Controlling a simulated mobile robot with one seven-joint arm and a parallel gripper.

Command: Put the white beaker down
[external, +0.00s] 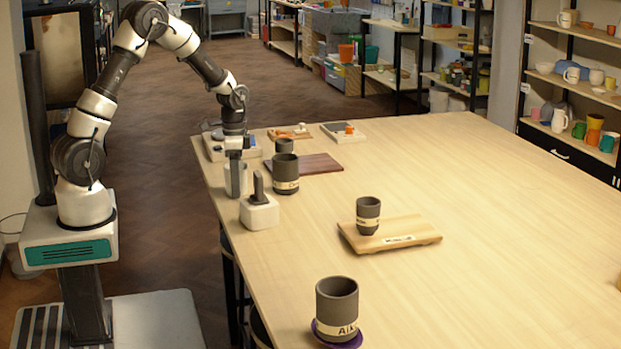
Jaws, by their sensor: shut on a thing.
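My gripper (236,160) points straight down near the table's left edge. It is shut on a pale grey-white beaker (236,181), which looks upright. The fingers cover the beaker's upper part. The beaker is at or just above the tabletop; I cannot tell whether its base touches.
On the table (480,220), a white block with a dark upright handle (260,212) stands just in front of the beaker. Dark cups stand to the right (285,175), on a wooden board (415,230) and on a purple coaster (345,338).

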